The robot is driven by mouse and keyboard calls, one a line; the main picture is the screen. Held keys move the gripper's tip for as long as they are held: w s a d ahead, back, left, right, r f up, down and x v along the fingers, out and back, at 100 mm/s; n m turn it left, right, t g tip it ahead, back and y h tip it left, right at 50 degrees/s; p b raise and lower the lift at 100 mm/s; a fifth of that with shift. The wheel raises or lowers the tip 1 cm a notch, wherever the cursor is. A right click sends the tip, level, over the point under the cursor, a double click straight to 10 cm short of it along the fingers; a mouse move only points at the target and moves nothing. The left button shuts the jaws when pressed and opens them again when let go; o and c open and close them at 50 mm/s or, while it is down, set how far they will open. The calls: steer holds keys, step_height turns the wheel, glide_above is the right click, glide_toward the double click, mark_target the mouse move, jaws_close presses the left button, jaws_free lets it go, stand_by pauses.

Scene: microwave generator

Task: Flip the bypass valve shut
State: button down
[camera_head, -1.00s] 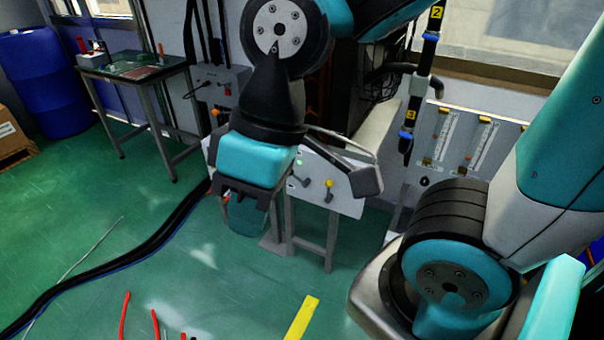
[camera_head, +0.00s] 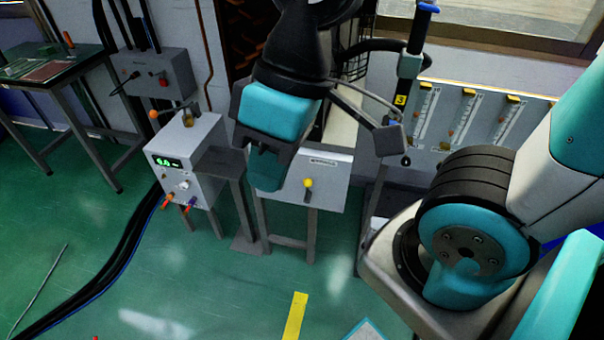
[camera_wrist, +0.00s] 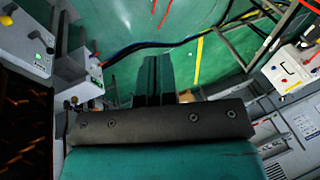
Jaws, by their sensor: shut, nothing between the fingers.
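No readable label marks the bypass valve. In the head view, a brass valve-like fitting (camera_head: 187,119) with a grey lever ending in an orange knob (camera_head: 154,114) sits on top of a grey box. The lever reaches out to the left, roughly level. A yellow-knobbed upright lever (camera_head: 308,184) stands on a white sloped panel (camera_head: 325,170). My gripper (camera_head: 263,172) is shut and empty, pointing down in front of that panel's left part, which it hides. It is right of the brass fitting and apart from it. The wrist view shows the shut fingers (camera_wrist: 155,65) over the floor.
The grey box (camera_head: 183,165) has a green display and coloured plugs. A dark stand (camera_head: 237,200) is between it and the panel. Flow meters (camera_head: 465,115) are at right, a work table (camera_head: 60,75) at far left. Black cables (camera_head: 100,250) cross the floor.

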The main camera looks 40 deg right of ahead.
steer(key=w+d+f+m+h+b, duration=0.3)
steer(key=w+d+f+m+b, duration=0.2)
steer(key=w+f, duration=0.5)
steer(key=w+d+f+m+h+b, duration=0.4)
steer(key=w+d+f+m+b, duration=0.1)
steer(key=w+f, duration=0.5)
steer(key=w+d+f+m+h+b, duration=0.4)
steer(key=w+f+b, duration=0.4)
steer(key=w+f, duration=0.3)
steer(key=d+f+m, duration=0.1)
steer(key=m, duration=0.1)
steer(key=shift+f+m+g+b, duration=0.3)
steer(key=shift+f+m+b, duration=0.1)
steer(key=b, duration=0.1)
glide_toward(307, 190)
step_height(307, 190, down, 3)
steer(key=w+d, duration=0.2)
steer(key=w, duration=0.1)
steer(key=shift+s+d+f, duration=0.2)
steer(key=shift+s+d, duration=0.15)
steer(key=shift+s, duration=0.3)
